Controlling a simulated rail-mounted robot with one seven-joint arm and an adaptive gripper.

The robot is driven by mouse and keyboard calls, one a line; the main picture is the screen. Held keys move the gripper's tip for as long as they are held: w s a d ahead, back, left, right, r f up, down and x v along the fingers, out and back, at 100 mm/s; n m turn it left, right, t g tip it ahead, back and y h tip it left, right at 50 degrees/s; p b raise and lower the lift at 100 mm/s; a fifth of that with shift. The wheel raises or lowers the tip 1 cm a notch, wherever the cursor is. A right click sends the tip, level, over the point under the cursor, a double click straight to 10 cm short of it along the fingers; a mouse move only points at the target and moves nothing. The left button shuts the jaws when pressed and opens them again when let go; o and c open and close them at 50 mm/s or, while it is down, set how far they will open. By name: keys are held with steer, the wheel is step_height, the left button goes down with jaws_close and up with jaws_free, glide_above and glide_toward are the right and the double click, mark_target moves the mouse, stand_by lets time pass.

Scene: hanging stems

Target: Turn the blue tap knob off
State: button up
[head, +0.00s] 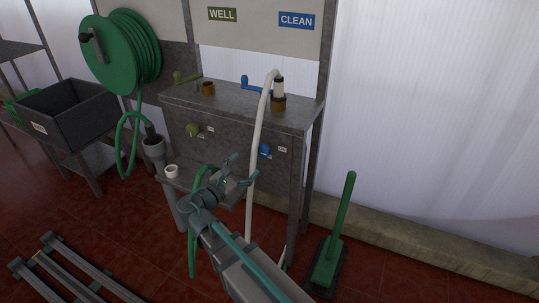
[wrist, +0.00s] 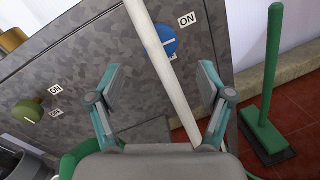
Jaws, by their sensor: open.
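The blue tap knob (head: 265,150) is on the grey front panel under the CLEAN sign, with a white ON label at its right. In the wrist view the blue knob (wrist: 161,41) shows a pale line across its face, and a white hose crosses partly in front of it. My gripper (head: 240,170) is in front of the panel, apart from the knob, to its lower left in the head view. In the wrist view my gripper (wrist: 162,85) is open and empty, its fingers on either side of the white hose (wrist: 165,75), which passes through the gap in the picture.
An olive knob (head: 192,130) is on the panel's left. A blue lever (head: 253,86) and an olive lever (head: 186,78) are on the bench top. A green brush (head: 328,257) stands at the right. A green hose reel (head: 122,52) hangs at the left.

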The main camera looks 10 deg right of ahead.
mark_target(260, 152)
steer(key=b+x, duration=0.1)
steer(key=x, duration=1)
steer(key=shift+a+f, duration=0.1)
steer(key=shift+c, duration=0.3)
steer(key=c, duration=1.1)
